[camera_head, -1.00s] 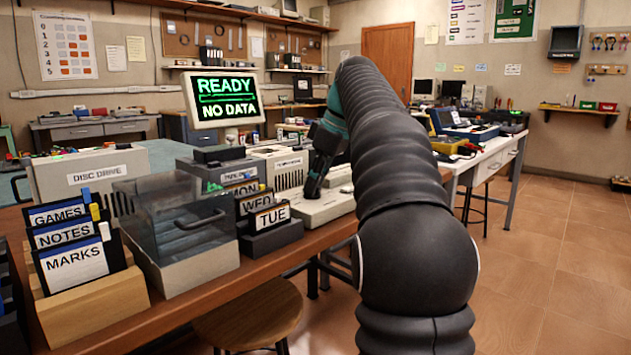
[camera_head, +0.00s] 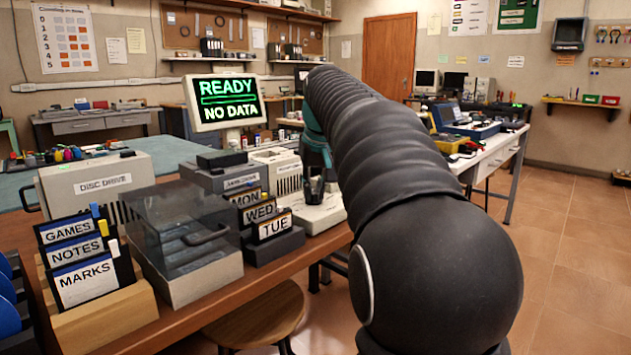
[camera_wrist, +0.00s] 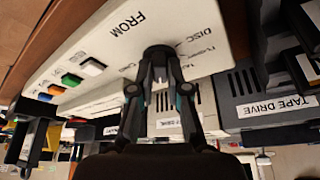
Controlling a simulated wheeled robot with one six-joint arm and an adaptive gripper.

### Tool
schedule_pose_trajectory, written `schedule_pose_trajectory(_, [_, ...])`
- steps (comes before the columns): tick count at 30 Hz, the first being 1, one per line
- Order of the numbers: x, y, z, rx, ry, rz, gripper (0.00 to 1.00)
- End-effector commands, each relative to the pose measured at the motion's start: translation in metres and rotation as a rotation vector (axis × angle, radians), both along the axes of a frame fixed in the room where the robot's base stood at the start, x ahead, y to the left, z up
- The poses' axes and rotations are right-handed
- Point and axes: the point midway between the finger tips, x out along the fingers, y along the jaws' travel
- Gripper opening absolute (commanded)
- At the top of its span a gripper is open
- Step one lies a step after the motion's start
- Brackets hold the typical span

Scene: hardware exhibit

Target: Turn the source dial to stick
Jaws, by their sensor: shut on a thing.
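The source dial is a small dark knob (camera_wrist: 160,48) on a pale sloping panel (camera_wrist: 110,45) marked FROM in the wrist view. My gripper (camera_wrist: 161,60) has its fingers closed around it and covers most of it. The word DISC is printed beside it, with smaller labels that are hard to read. The dial's pointer is hidden, so its setting cannot be told. In the head view my gripper (camera_head: 313,190) is over the pale panel (camera_head: 318,217) on the bench, partly behind my arm, and the dial is hidden there.
Coloured buttons (camera_wrist: 72,80) sit on the same panel. A tape drive (camera_wrist: 275,100) stands beside it. A screen (camera_head: 226,102) reads READY, NO DATA. A clear-lidded box (camera_head: 185,235) and a card holder (camera_head: 275,240) stand near the bench's front edge. A stool (camera_head: 262,315) is below.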

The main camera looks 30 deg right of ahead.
Motion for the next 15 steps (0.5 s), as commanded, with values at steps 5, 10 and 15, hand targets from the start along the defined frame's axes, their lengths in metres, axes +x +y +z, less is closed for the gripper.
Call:
schedule_pose_trajectory(5, [0.0004, 0.0022, 0.0024, 0.000, 0.002, -0.155, 0.00])
schedule_pose_trajectory(10, [0.0009, 0.0028, 0.0020, 0.000, 0.003, -0.287, 0.00])
schedule_pose_trajectory(15, [0.0013, 0.0034, 0.0013, 0.000, 0.003, -0.388, 0.00])
